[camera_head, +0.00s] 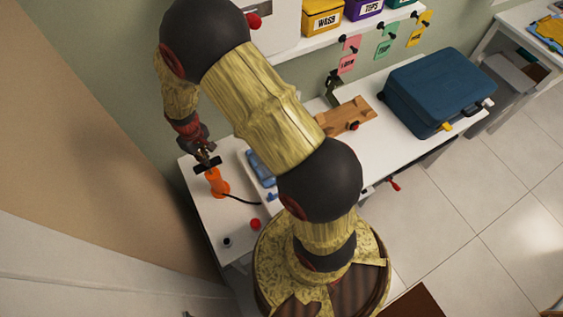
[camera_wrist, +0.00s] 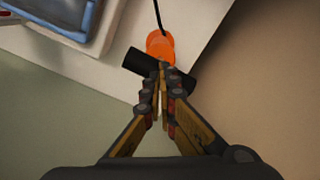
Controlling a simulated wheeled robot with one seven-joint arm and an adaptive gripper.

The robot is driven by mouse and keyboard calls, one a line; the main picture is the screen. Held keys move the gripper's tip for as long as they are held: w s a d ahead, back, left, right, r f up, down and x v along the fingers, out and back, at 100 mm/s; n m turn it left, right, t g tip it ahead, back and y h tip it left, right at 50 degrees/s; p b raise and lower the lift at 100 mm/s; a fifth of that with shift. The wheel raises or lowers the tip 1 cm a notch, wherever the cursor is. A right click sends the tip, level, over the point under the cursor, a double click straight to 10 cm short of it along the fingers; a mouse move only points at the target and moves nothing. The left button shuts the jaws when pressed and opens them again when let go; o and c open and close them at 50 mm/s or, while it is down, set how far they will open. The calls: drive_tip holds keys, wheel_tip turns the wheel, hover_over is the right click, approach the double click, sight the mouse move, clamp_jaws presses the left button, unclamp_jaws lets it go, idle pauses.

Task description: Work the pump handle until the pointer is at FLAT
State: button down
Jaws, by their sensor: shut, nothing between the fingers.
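The orange pump (camera_head: 216,182) stands on the left end of the white table, with a black hose running from its base to the right. Its black crossbar handle (camera_head: 208,164) is on top. My gripper (camera_head: 203,150) is above the handle, its fingers closed together. In the wrist view the shut fingertips (camera_wrist: 161,70) overlap the middle of the black handle (camera_wrist: 133,62), with the orange pump body (camera_wrist: 160,44) just beyond. I cannot tell whether the fingertips touch the handle. No pointer or FLAT mark can be made out; my arm hides part of the table.
A blue item in a tray (camera_head: 260,168) lies right of the pump, partly behind my arm. A red knob (camera_head: 255,224) and a black knob (camera_head: 227,242) are at the front edge. A wooden block (camera_head: 350,117) and a blue suitcase (camera_head: 436,88) are farther right. A wall stands close on the left.

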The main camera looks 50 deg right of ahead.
drive_tip(key=shift+f+b, duration=1.1)
drive_tip(key=shift+f, duration=0.85)
drive_tip(key=shift+r+p, duration=2.75)
drive_tip(key=shift+r, duration=1.55)
drive_tip(key=shift+r, duration=0.15)
wheel_tip(320, 180, up, 6)
drive_tip(key=p, duration=0.3)
drive_tip(key=shift+p, duration=0.3)
drive_tip(key=shift+s, duration=0.1)
drive_tip(key=s+r+t+b, duration=0.2)
drive_tip(key=s+r+b, duration=0.2)
drive_tip(key=s+b, duration=0.2)
drive_tip(key=s+r+m+t+b, duration=0.1)
drive_tip(key=s+r+b, duration=0.3)
drive_tip(key=s+b, duration=0.2)
drive_tip(key=s+r+m+t+b, duration=0.1)
drive_tip(key=s+r+t+b, duration=0.1)
drive_tip(key=s+r+b, duration=0.2)
drive_tip(key=s+b, duration=0.3)
drive_tip(key=s, duration=0.3)
drive_tip(key=shift+r+t, duration=0.2)
drive_tip(key=shift+t, duration=0.1)
